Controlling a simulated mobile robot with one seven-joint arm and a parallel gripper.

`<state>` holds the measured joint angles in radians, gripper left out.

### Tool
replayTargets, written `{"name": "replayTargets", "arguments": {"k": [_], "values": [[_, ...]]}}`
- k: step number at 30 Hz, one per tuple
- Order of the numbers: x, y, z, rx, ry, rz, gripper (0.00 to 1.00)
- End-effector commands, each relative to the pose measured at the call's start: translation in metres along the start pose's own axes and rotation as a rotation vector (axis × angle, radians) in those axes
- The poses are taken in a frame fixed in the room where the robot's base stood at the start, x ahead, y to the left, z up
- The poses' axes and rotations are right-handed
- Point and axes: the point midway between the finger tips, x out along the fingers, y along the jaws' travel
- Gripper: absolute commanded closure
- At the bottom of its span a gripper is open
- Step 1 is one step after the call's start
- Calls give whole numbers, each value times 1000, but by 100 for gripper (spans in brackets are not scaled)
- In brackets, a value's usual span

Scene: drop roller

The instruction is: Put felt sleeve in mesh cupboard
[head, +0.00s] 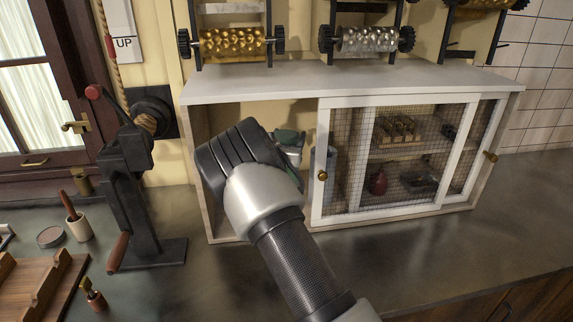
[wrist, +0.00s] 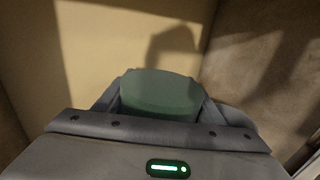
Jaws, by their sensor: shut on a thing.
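The mesh cupboard (head: 395,99) stands on the counter, with white-framed mesh doors over its middle and right and its left bay open. My gripper (head: 289,146) is at this open bay, partly hidden behind my own wrist. In the wrist view my gripper (wrist: 160,105) is shut on a dull green piece, which I take to be the felt sleeve (wrist: 160,88). The sleeve sits between the two fingers; its lower part is hidden by the gripper body. A cream wall and a brown surface lie beyond it. I cannot tell how far inside the bay it is.
A dark hand-cranked press (head: 128,190) stands just left of the cupboard. The door frame's left edge (head: 318,170) is close to the right of my gripper. Behind the mesh are a red bottle (head: 378,182) and other items on shelves. Embossed rollers (head: 368,40) stand above the cupboard top.

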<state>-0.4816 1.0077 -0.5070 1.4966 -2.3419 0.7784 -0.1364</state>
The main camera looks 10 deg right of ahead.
Motion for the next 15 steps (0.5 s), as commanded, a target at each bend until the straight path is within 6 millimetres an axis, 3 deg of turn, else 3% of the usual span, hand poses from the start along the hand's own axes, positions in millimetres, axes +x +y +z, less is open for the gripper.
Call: {"name": "replayTargets", "arguments": {"k": [15], "values": [[1, -1, -57, 0, -2, -1, 79]]}}
